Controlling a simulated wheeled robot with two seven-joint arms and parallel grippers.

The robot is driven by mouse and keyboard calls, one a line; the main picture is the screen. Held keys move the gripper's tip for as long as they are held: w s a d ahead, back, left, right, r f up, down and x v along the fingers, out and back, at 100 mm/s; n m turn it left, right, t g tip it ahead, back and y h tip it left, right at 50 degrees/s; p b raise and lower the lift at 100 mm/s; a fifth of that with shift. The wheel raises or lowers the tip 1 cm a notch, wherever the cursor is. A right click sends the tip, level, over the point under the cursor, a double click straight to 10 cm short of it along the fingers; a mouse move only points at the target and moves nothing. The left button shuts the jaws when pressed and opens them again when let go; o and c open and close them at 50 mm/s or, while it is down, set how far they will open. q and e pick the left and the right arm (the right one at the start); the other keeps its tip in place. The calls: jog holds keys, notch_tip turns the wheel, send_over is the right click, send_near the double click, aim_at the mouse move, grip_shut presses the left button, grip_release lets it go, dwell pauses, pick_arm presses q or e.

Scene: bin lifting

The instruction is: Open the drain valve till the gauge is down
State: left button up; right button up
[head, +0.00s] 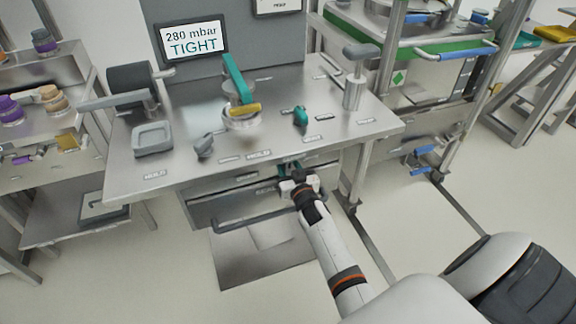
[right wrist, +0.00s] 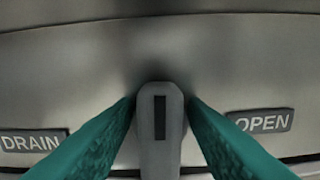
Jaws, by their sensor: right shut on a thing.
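The gauge display (head: 193,40) stands at the back of the steel bench and reads "280 mbar TIGHT". My right gripper (head: 290,170) is at the bench's front edge. In the right wrist view its two teal fingers are shut on the grey drain valve handle (right wrist: 160,135), one on each side. The handle stands upright in that view, with a dark slot on its face. A DRAIN label (right wrist: 34,141) is to its left and an OPEN label (right wrist: 260,121) to its right. In the head view the gripper hides the handle. My left gripper is not in view.
The steel bench (head: 130,185) carries a teal lever (head: 236,80) over a round fitting, a grey tray (head: 153,139), a small teal piece (head: 300,117) and a T-handled post (head: 354,85). A blue-handled cart (head: 455,49) stands at right.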

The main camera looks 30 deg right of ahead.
jog(key=m, duration=0.1)
jog(key=m+p, duration=0.1)
jog(key=m, duration=0.1)
jog(key=shift+d+m, duration=0.2)
jog(key=shift+m, duration=0.1)
jog(key=m, duration=0.2)
jog(key=m+p, duration=0.1)
jog(key=m, duration=0.1)
jog(key=shift+d+f+m, duration=0.15)
jog(key=shift+f+m, duration=0.05)
jog(key=shift+m, duration=0.1)
jog(key=m, duration=0.4)
jog(key=shift+d+f+m+b, duration=0.1)
jog(key=shift+f+m+b, duration=0.2)
jog(key=shift+b, duration=0.1)
jog(key=shift+m+b, duration=0.75)
jog(key=shift+m, duration=1.45)
jog(key=o, duration=0.6)
